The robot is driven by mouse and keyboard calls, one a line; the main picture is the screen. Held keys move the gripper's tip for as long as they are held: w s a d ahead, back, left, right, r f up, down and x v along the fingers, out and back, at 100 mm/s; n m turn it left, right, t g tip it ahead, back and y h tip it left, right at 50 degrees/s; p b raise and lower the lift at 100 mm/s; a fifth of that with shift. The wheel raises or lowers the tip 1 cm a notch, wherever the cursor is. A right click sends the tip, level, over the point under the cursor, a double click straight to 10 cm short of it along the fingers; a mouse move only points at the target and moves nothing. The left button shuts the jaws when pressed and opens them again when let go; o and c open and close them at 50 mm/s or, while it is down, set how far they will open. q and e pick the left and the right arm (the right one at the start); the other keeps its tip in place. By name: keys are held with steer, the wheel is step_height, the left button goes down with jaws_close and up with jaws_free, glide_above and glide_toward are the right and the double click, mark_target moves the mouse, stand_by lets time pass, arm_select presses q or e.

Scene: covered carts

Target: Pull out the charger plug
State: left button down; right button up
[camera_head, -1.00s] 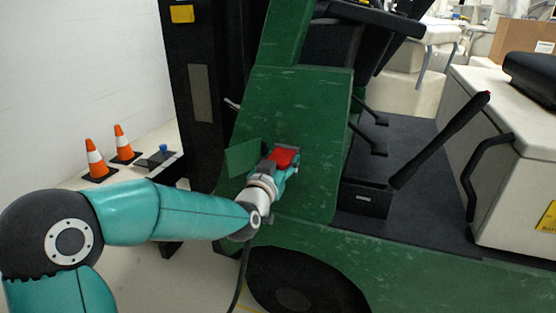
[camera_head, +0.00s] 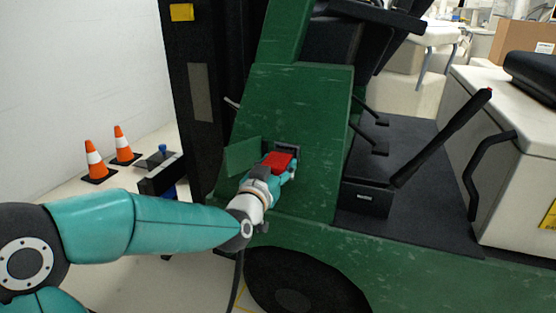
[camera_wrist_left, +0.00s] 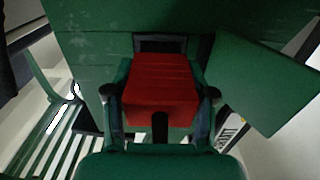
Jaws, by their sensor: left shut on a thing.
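The red charger plug (camera_head: 279,161) is held in front of the truck's green side panel. My left gripper (camera_head: 277,168) is shut on it, with a finger on each side in the left wrist view (camera_wrist_left: 160,98). The plug fills the middle of that view (camera_wrist_left: 160,83). Behind it, the dark socket (camera_head: 288,148) shows above and to the right of the plug; it also shows just above the plug in the left wrist view (camera_wrist_left: 160,45). I cannot tell whether the plug's front end is fully clear. A black cable (camera_head: 237,280) hangs below the gripper. My right gripper is not in view.
An open green flap (camera_head: 243,156) stands left of the socket, close to my gripper. The green forklift (camera_head: 430,275) fills the middle and right. Orange cones (camera_head: 96,162) stand on the left by the white wall. The black mast (camera_head: 205,90) rises behind the flap.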

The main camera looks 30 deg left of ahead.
arm_select(q)
steer(key=shift+b+v, duration=0.45)
steer(key=shift+v, duration=1.05)
steer(key=shift+r, duration=0.1)
